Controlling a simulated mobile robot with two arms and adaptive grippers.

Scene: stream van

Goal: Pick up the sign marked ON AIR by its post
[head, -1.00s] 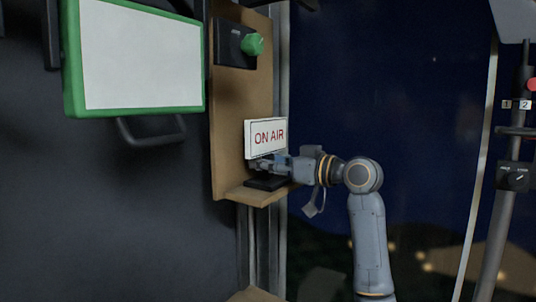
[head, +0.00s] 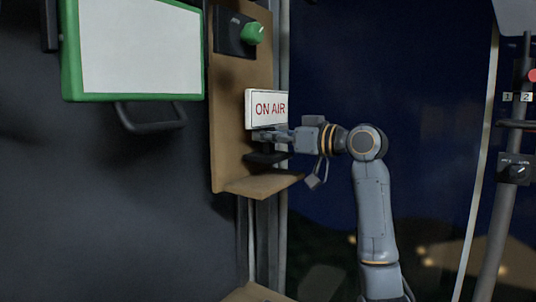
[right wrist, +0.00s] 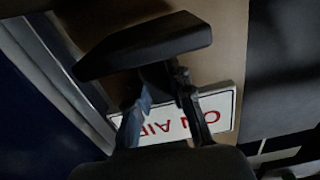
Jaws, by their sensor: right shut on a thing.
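The ON AIR sign (head: 268,106) is a white plate with red letters on a short post with a dark base (head: 265,157). My right gripper (head: 268,136) is shut on the post just below the plate and holds the sign upright, with its base raised above the small wooden shelf (head: 262,186). In the right wrist view the sign (right wrist: 208,108) appears upside down, with the black base (right wrist: 145,45) above it and the fingers (right wrist: 163,95) on either side of the post. My left gripper is not in view.
A wooden back panel (head: 228,120) stands right behind the sign. A dark box with a green knob (head: 252,33) is mounted above. A green-framed white screen (head: 140,50) hangs at the left. A grey pole (head: 497,230) stands at the right.

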